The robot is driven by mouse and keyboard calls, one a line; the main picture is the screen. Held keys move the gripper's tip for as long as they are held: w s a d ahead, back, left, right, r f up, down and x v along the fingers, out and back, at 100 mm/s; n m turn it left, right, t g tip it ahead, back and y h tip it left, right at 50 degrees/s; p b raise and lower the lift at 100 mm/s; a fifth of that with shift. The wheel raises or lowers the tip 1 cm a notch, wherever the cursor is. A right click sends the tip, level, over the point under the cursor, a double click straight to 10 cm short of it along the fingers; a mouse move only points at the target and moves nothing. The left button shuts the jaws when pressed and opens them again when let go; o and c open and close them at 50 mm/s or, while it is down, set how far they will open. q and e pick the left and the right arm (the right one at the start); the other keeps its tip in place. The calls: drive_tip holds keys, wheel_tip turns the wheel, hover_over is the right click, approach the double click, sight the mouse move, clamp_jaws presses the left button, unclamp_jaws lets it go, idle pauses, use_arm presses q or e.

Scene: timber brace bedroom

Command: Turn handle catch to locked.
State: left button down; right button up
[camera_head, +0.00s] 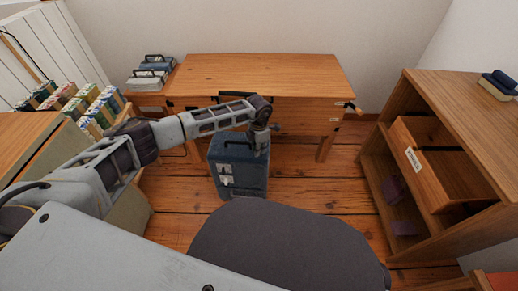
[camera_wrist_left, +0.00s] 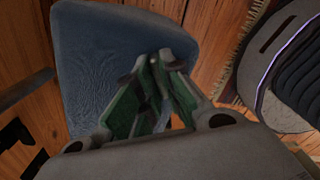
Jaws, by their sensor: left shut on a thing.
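A dark blue upright case (camera_head: 228,172) with pale fittings on its front stands on the floor before the desk. My left gripper (camera_head: 259,142) is at the top right of the case, pointing down, and covers part of it. In the left wrist view the green-padded fingers (camera_wrist_left: 153,68) come together at their tips. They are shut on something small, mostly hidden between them. A blue-grey rounded surface (camera_wrist_left: 95,50) lies behind the fingers. I cannot make out the handle catch or its position. My right gripper is not in view.
A wooden desk (camera_head: 262,72) stands behind the case. A dark rounded seat (camera_head: 285,245) is in front. Open wooden shelving (camera_head: 433,85) stands at the right, and boxes of books (camera_head: 100,105) at the left. Floor (camera_head: 325,185) is clear right of the case.

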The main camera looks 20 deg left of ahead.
use_arm(q)
drive_tip(key=m, duration=0.6)
drive_tip(key=shift+m, duration=0.3)
idle(0.4)
drive_tip(key=c, duration=1.8)
unclamp_jaws()
drive_tip(key=shift+c, duration=0.2)
wheel_tip(320, 180, up, 12)
